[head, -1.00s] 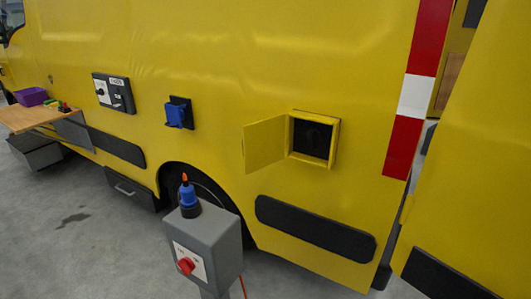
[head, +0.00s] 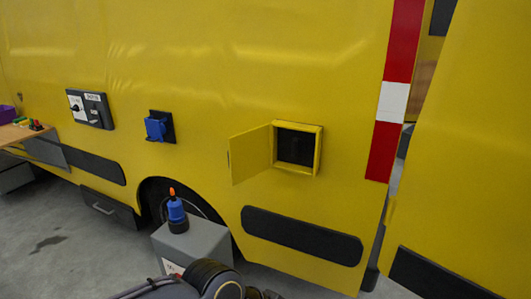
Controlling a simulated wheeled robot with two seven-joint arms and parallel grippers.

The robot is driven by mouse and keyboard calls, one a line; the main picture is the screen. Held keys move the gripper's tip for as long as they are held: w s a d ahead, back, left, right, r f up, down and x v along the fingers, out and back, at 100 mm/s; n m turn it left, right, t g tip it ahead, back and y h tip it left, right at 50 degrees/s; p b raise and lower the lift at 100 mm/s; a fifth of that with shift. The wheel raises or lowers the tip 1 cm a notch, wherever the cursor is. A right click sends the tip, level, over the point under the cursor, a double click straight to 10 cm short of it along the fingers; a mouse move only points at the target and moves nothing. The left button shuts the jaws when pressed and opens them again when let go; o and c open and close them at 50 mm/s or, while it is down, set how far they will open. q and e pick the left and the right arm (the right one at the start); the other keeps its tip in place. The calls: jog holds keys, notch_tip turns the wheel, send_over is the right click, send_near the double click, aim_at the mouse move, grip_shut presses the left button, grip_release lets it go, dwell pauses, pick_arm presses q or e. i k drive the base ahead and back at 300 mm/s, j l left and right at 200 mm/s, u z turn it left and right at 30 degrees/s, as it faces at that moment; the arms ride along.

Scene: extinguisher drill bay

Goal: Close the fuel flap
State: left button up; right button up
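The yellow fuel flap (head: 250,155) stands open, swung out to the left of its square recess on the side of the yellow van. The recess (head: 296,146) has a yellow frame and a dark inside. Part of one of my arms shows at the bottom edge of the head view, below the flap and in front of the grey post. The fingertips of both grippers are out of view.
A grey post box (head: 195,247) with a blue, orange-tipped plug (head: 176,213) stands before the wheel. A blue socket (head: 157,128) and a switch panel (head: 90,109) are on the van. A wooden shelf (head: 14,136) is at far left. A black bumper strip (head: 300,236) runs below the flap.

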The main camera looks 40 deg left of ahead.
aim_at(248, 152)
jog(key=k+j, duration=0.1)
jog(key=j, duration=0.35)
jog(key=k+j+z, duration=0.1)
jog(key=j, duration=0.3)
jog(key=k+j, duration=0.1)
jog(key=j, duration=0.35)
jog(key=k+j+z, duration=0.15)
jog(key=j, duration=0.7)
jog(key=k+j+z, duration=0.1)
jog(key=j, duration=0.3)
jog(key=k+j, duration=0.15)
jog(key=j, duration=0.2)
jog(key=k+j, duration=0.1)
jog(key=j, duration=0.25)
jog(key=k+j, duration=0.15)
jog(key=j, duration=0.2)
jog(key=k+j, duration=0.15)
jog(key=j, duration=0.15)
